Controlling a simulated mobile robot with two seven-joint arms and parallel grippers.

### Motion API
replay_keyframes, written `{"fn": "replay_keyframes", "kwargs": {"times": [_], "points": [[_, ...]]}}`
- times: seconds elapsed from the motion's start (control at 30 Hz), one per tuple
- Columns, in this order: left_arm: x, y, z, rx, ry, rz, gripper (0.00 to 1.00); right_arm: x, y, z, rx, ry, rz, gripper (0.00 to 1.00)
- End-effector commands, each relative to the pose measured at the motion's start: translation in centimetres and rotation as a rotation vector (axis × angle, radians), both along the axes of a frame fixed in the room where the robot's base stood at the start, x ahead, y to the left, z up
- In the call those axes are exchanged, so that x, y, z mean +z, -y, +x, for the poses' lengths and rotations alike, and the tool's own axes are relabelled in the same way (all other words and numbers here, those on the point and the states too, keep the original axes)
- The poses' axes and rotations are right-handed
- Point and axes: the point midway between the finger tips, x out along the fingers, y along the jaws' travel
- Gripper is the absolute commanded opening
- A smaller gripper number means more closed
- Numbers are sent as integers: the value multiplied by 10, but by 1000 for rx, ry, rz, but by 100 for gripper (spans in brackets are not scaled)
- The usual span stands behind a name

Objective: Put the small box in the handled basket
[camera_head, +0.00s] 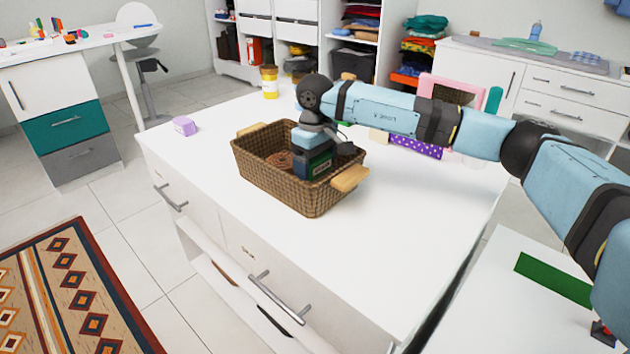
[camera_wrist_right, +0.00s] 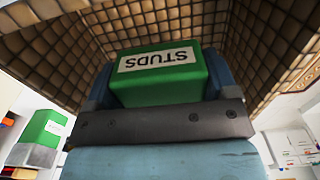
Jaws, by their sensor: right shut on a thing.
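The handled basket (camera_head: 290,195) is brown and woven, with two light wooden handles, and stands on the white island top. The small box (camera_head: 318,165) is dark green with a white label and is inside the basket's rim, towards its right side. My right gripper (camera_head: 318,148) reaches down into the basket and is shut on the box. In the right wrist view the green box (camera_wrist_right: 165,78), labelled STUDS, sits between the fingers, with the woven walls around it. Whether the box touches the basket floor is hidden. My left gripper is not in view.
A purple block (camera_head: 184,126) and a yellow jar (camera_head: 269,82) stand on the island. A polka-dot purple item (camera_head: 416,147) and a pink frame (camera_head: 452,86) are behind my right arm. The island's front area is clear.

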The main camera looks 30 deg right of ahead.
Motion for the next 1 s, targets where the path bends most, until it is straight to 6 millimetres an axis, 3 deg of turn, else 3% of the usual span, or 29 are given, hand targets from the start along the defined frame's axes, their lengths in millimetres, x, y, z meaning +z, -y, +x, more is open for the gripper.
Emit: {"fn": "replay_keyframes", "kwargs": {"times": [0.2,0.6,0.63,0.7,1.0], "points": [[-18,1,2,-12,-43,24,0,-41,0,0,0,-2,0,52],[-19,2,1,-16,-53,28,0,-46,0,0,0,-1,0,52],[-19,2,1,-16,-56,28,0,-46,0,0,0,-1,0,84],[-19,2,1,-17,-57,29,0,-45,0,0,0,-1,0,100],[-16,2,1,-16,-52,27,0,-40,0,0,0,0,0,100]]}}
